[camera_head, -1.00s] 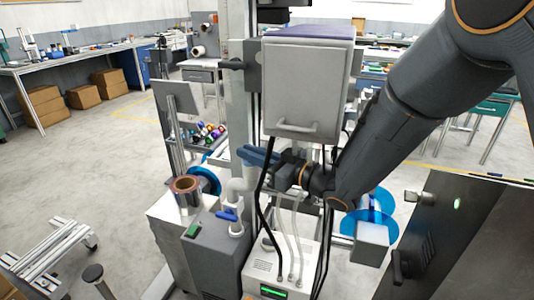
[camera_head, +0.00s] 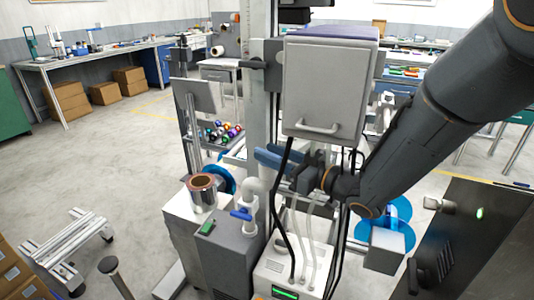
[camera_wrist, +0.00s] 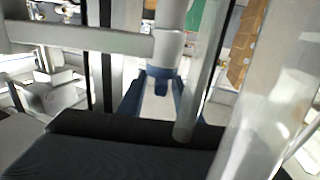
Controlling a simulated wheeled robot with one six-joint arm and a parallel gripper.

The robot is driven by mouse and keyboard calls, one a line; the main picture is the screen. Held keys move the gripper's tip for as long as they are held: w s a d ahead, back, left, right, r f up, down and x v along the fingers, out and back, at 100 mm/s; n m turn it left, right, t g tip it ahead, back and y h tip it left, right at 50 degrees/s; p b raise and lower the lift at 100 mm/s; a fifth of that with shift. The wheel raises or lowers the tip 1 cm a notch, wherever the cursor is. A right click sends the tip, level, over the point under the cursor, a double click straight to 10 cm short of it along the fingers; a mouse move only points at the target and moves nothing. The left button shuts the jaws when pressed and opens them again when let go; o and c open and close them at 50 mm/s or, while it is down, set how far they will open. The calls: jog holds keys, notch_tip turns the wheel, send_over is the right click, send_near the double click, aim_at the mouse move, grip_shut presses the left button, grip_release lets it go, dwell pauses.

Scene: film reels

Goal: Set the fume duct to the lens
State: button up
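A white elbow pipe (camera_head: 254,188) with a blue lever (camera_head: 241,214) rises from a grey box; it looks like the fume duct. My gripper (camera_head: 266,157) is just above and beside the pipe's top, its blue fingers pointing left. In the wrist view a white pipe (camera_wrist: 168,45) with a blue part (camera_wrist: 161,85) lies in line with the gap between my two spread fingers (camera_wrist: 158,98). The fingers are apart with nothing visibly clamped; whether they touch the pipe I cannot tell. I cannot identify the lens in these views.
Dark hoses (camera_head: 283,210) run down to a white unit (camera_head: 285,268). A copper-coloured roll (camera_head: 202,191) stands left of the pipe. A dark panel (camera_head: 470,240) is at right.

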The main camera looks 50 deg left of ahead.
jog(key=d, duration=0.4)
jog(key=w+d+b, duration=0.1)
jog(key=d, duration=0.1)
jog(key=shift+d, duration=0.15)
jog(key=shift+w, duration=0.1)
